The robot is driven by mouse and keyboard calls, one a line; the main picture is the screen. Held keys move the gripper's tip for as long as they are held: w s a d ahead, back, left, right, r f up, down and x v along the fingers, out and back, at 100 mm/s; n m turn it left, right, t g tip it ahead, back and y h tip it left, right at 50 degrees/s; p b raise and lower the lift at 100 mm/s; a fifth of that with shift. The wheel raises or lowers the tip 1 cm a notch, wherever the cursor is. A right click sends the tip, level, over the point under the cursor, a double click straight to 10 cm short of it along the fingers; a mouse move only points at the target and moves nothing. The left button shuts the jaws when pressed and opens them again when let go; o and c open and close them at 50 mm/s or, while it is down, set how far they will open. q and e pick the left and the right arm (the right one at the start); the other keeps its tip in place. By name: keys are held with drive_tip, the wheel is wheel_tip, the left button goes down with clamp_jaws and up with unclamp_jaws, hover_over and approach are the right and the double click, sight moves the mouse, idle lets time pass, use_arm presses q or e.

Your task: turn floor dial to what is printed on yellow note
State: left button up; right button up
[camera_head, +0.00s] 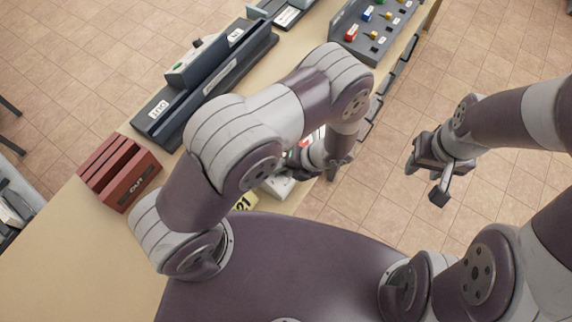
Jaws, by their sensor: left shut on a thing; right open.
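The yellow note (245,202) lies at the table's near edge, mostly covered by my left arm; the digits "21" show at its visible end. A pale box (279,186) sits on the table just right of it, largely hidden under the arm. No floor dial can be made out clearly. My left gripper (333,168) is at the right end of this box, by the table edge. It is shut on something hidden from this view. My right gripper (437,181) is open and empty, over the tiled floor right of the table.
A dark red "OUT" holder (119,172) stands on the table at left. A long dark grey rack (205,88) lies behind my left arm. A key panel (375,35) with coloured tags is at the back right. Dark handles (376,108) line the table's right edge.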

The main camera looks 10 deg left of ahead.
use_arm(q)
drive_tip(key=shift+m, duration=1.1)
drive_tip(key=o, duration=1)
drive_tip(key=shift+o, duration=0.2)
drive_tip(key=v, duration=1.2)
drive_tip(key=shift+d, duration=0.4)
drive_tip(key=shift+r, duration=0.15)
